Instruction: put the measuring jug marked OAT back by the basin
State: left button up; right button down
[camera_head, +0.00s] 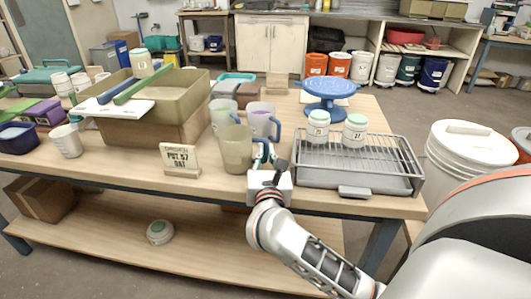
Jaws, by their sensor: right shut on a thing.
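Three measuring jugs stand close together at mid-table: an olive one (236,151) in front, a pale lilac one (258,121) with a blue handle and a pale green one (221,118) behind. I cannot read an OAT mark on any jug. My right gripper (265,158) is shut on the olive jug at its right side, apparently by the handle; the fingers partly hide the grip. The olive basin (188,97) sits on a wooden block left of the jugs. My left gripper is not in view.
A grey tray with a wire rack (375,179) holds two white jars (318,128) on the right. A blue turntable (329,87) stands behind it. A white cup (67,141) stands left of the basin. Large white buckets (455,150) stand off the table at right.

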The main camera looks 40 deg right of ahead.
jog(key=shift+f, duration=0.1)
jog(key=c, duration=2.2)
grip_release()
jog(key=shift+o, duration=0.2)
